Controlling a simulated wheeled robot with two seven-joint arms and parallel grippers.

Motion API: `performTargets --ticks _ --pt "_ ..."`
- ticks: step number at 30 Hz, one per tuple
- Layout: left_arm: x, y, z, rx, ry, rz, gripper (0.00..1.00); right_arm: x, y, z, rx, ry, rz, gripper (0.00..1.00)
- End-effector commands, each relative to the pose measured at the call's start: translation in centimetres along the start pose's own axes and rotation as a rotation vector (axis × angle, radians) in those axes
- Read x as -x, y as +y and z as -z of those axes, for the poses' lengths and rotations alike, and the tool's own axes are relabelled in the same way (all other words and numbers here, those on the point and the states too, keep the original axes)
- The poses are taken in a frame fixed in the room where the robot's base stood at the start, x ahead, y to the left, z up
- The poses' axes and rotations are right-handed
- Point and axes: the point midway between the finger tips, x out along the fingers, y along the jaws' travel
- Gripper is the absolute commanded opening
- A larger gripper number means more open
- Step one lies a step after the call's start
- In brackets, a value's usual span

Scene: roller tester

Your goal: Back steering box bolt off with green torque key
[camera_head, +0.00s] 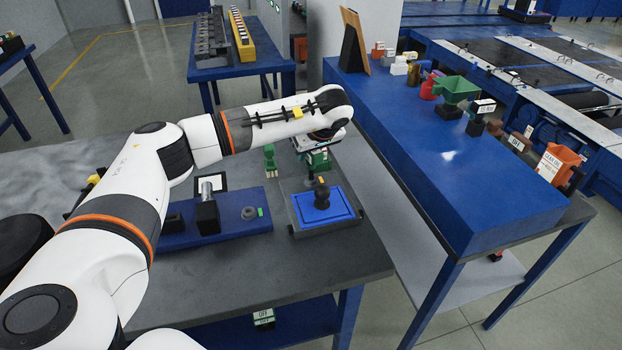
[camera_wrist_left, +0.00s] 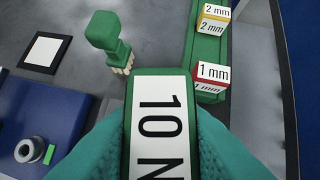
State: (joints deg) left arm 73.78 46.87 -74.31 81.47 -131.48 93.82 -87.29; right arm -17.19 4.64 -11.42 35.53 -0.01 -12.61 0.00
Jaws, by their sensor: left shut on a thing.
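The green torque key (camera_wrist_left: 158,73) fills the lower middle of the left wrist view, with a white label of which "10 N" reads. My left gripper (camera_wrist_left: 163,125) is shut on it, a teal finger on each side. In the head view the key (camera_head: 319,162) hangs under my left wrist, just behind a black part with an orange-brown top (camera_head: 322,195) on a blue plate. I cannot tell whether key and part touch. I cannot tell for sure which part is the steering box, and no bolt can be made out. My right gripper is not in view.
Left of the plate is a blue fixture (camera_head: 240,229) with a metal cylinder. A second green tool (camera_wrist_left: 103,38) stands behind it. The wrist view shows a green holder (camera_wrist_left: 190,58) with 1 mm and 2 mm blocks. A blue bench (camera_head: 440,150) with several items is at right.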

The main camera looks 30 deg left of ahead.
Motion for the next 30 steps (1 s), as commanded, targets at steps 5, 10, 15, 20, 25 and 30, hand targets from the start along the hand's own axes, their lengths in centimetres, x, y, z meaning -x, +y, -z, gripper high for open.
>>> performTargets --ticks 5,10,15,20,25,30 --pt "0.2 0.1 -0.1 0.169 0.001 -0.099 0.00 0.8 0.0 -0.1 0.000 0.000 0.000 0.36" --pt "0.0 0.2 0.0 0.203 0.000 -0.117 0.00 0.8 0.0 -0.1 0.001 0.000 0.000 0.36" --pt "0.0 0.2 0.0 0.203 0.000 -0.117 0.00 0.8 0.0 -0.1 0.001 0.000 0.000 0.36" --pt "0.3 0.2 0.0 0.304 0.001 -0.177 0.00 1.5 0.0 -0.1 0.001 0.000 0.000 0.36" --pt "0.2 0.5 0.1 0.501 0.001 -0.292 0.00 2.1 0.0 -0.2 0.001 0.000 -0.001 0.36" --pt "0.1 0.6 0.2 0.580 0.001 -0.337 0.00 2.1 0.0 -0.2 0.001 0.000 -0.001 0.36"
